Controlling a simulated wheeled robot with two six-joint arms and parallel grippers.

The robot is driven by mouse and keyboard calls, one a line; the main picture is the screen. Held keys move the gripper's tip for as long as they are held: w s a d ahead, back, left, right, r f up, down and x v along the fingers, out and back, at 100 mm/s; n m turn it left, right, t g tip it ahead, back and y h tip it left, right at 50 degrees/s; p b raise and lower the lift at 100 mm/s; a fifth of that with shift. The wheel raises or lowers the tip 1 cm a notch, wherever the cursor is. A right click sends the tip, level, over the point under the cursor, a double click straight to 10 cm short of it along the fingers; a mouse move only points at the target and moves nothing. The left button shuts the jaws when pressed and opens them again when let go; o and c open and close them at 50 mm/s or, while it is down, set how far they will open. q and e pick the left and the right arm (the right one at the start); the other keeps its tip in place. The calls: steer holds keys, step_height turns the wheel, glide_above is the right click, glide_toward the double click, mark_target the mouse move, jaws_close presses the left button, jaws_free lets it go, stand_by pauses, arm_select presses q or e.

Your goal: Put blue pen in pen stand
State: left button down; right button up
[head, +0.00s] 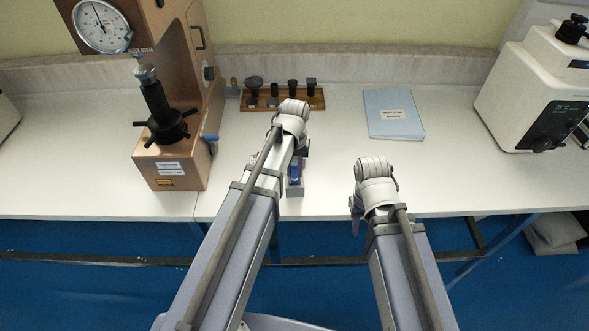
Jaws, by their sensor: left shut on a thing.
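My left gripper (297,160) is over the front part of the bench, mostly hidden behind its own wrist. It is shut on a blue pen (294,172), of which only a short blue part shows. A small grey pen stand (295,189) sits near the bench's front edge, directly below the pen in the picture. I cannot tell whether the pen's tip is inside the stand or just above it. My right gripper (356,218) hangs at the bench's front edge, to the right, largely hidden by its wrist; its opening cannot be made out.
A brown hardness tester (172,168) with a dial stands at left, and a white tester (530,95) at right. A wooden tray (318,100) with several dark parts lies at the back. A light blue folder (393,114) lies right of it. The bench (470,185) is clear at front right.

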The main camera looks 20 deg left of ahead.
arm_select(q)
steer(key=shift+f+b, duration=1.05)
steer(key=shift+f, duration=0.1)
steer(key=c, duration=0.6)
jaws_free()
steer(key=shift+r, duration=0.1)
step_height(320, 180, up, 8)
steer(key=p, duration=0.8)
steer(key=shift+s+d, duration=0.15)
steer(key=shift+s, duration=0.05)
steer(key=s+d+m, duration=0.1)
steer(key=s+d, duration=0.2)
steer(key=s, duration=0.1)
steer(key=s+d+m, duration=0.2)
steer(key=s+d, duration=0.1)
steer(key=s, duration=0.2)
steer(key=s+d+m+y, duration=0.1)
steer(key=s+d+m, duration=0.1)
steer(key=s+d, duration=0.2)
steer(key=shift+s+d, duration=0.1)
steer(key=shift+s, duration=0.35)
